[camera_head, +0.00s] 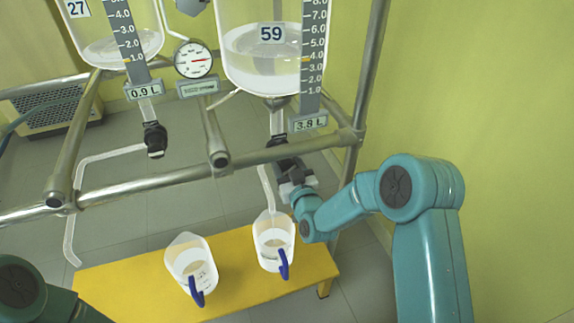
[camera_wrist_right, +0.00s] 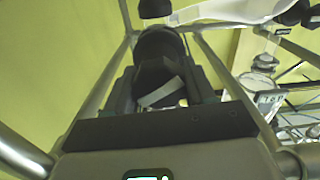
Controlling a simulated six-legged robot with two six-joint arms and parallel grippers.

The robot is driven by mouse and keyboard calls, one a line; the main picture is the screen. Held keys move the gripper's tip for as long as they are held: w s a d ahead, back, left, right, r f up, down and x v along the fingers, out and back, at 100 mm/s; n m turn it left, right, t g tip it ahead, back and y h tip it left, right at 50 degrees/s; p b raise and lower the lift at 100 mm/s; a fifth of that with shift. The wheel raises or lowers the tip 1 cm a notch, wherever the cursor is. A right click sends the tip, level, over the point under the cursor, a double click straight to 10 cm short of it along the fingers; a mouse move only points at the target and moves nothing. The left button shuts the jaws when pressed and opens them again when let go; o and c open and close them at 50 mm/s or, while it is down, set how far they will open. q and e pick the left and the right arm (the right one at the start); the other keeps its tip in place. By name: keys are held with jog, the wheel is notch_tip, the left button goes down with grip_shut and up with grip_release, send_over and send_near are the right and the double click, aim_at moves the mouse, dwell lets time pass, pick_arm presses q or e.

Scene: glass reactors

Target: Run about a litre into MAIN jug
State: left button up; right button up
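The right reactor (camera_head: 262,75), tagged 59, holds clear liquid; its display (camera_head: 309,124) reads 3.8 L. My right gripper (camera_head: 288,170) is at the black drain valve under it. In the right wrist view the gripper's fingers (camera_wrist_right: 163,98) flank the dark valve part (camera_wrist_right: 160,60) and appear closed on it. A clear outlet pipe (camera_head: 266,188) runs down to the mouth of the right jug (camera_head: 273,246). A second jug (camera_head: 190,262) stands to its left. Both have blue handles. I cannot read which is MAIN, nor tell surely whether liquid flows. My left gripper is out of view.
The left reactor (camera_head: 115,45), tagged 27, shows 0.9 L; its outlet pipe (camera_head: 73,225) ends left of the jugs. Metal frame bars (camera_head: 130,190) cross in front. The jugs stand on a yellow bench (camera_head: 120,283). A round gauge (camera_head: 194,59) hangs between the reactors.

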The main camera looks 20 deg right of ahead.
jog(key=shift+f, duration=0.1)
jog(key=m+b, duration=0.4)
jog(key=b, duration=0.2)
jog(key=shift+f+m, duration=0.15)
jog(key=shift+m, duration=0.15)
jog(key=shift+r+m, duration=0.2)
jog(key=shift+m, duration=0.3)
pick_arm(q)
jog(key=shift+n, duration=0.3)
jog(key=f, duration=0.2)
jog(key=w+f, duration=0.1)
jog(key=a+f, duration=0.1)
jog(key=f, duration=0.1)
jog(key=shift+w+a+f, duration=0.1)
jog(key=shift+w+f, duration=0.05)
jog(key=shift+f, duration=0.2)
pick_arm(e)
jog(key=shift+r, duration=0.1)
jog(key=o, duration=1)
